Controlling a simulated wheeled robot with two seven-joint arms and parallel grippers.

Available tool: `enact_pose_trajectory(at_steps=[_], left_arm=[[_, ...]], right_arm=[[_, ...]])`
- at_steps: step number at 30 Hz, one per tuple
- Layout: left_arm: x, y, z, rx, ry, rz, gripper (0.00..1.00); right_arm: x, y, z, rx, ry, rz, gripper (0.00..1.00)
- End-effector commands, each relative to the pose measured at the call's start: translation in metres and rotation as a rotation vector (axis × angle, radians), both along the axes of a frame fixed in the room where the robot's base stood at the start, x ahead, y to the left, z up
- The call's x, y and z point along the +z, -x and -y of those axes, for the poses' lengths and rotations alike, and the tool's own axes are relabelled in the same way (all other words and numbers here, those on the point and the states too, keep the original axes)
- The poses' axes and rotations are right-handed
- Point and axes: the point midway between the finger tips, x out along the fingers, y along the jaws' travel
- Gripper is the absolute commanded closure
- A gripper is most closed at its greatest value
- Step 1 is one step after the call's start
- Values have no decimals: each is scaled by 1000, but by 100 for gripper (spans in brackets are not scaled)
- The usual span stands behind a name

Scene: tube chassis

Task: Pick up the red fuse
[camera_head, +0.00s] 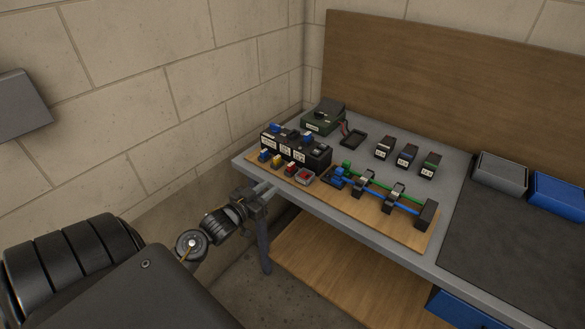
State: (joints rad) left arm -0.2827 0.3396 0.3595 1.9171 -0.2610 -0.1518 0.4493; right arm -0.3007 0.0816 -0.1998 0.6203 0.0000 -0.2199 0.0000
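A small red fuse (290,170) stands in a row of small coloured parts at the front left of the table, beside a blue one (265,156) and a yellow one (277,161). Right of it is a grey-framed part with a red top (305,177). My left gripper (269,187) is at the table's front left edge, a little in front of and left of the red fuse, and apart from it. Its fingers point toward the table. They are too small to show whether they are open, and I see nothing held. My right gripper is out of view.
Black labelled blocks (296,147) stand just behind the row. A board with blue and green tubes (385,195) lies to the right. A green box (322,120) and several labelled blocks stand farther back. Grey (501,170) and blue (560,193) bins are at right.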

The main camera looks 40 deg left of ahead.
Motion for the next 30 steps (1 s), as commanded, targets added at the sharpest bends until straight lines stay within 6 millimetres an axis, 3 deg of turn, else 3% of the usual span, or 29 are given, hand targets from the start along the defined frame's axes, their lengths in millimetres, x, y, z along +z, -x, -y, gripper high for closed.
enact_pose_trajectory(at_steps=[4,8,16,25,30], left_arm=[[17,0,1,-8,-7,31,76],[18,-8,1,-8,-6,31,76],[16,-49,0,-8,-5,31,76],[15,-61,-1,-7,-7,29,76],[19,-85,-4,-8,-5,29,76]], right_arm=[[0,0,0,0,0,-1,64],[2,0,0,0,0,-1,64],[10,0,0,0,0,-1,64],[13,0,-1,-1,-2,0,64],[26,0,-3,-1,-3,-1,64]])
